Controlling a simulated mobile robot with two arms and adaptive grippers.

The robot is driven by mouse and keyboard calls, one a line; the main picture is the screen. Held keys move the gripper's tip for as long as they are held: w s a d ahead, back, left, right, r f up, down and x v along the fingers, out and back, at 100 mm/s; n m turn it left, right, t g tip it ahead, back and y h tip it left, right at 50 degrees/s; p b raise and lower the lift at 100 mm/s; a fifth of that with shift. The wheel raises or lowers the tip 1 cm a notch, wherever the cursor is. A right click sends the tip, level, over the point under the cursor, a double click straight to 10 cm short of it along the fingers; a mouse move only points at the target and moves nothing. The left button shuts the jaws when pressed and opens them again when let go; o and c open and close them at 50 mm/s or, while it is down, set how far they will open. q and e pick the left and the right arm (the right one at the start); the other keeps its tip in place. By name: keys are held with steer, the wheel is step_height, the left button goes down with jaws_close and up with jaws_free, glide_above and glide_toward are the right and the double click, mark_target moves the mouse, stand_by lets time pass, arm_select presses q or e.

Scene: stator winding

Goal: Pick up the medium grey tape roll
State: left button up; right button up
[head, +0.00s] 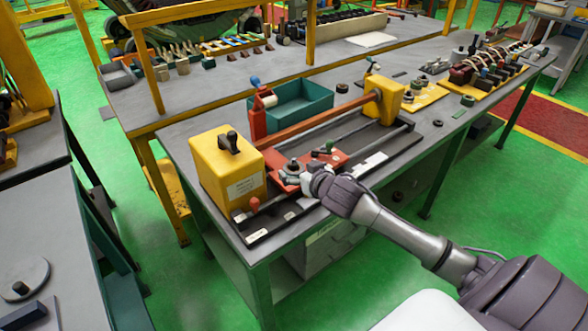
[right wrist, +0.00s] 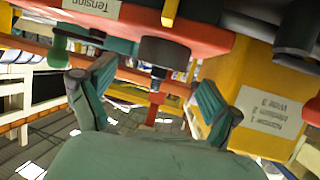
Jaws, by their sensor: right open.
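My right gripper (head: 302,181) is at the front of the red carriage (head: 327,162) on the winding machine. In the right wrist view my right gripper (right wrist: 153,88) is open, with its two fingers spread and nothing between the pads. A dark grey round piece (right wrist: 164,51) sits against the red carriage in that view, just beyond the fingers and apart from them. It seems to match the grey round piece (head: 293,166) on the carriage in the head view. I cannot tell for certain whether it is the medium grey tape roll. My left gripper is not in view.
A yellow block (head: 226,172) with a black handle stands left of the carriage, and a smaller yellow block (head: 384,97) stands at the far end. A teal bin (head: 303,103) is behind. Small dark rings (head: 342,88) lie on the bench.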

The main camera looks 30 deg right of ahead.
mark_target(295, 168)
steer(key=x, duration=0.3)
steer(key=shift+w+f, duration=0.2)
steer(key=shift+f, duration=0.05)
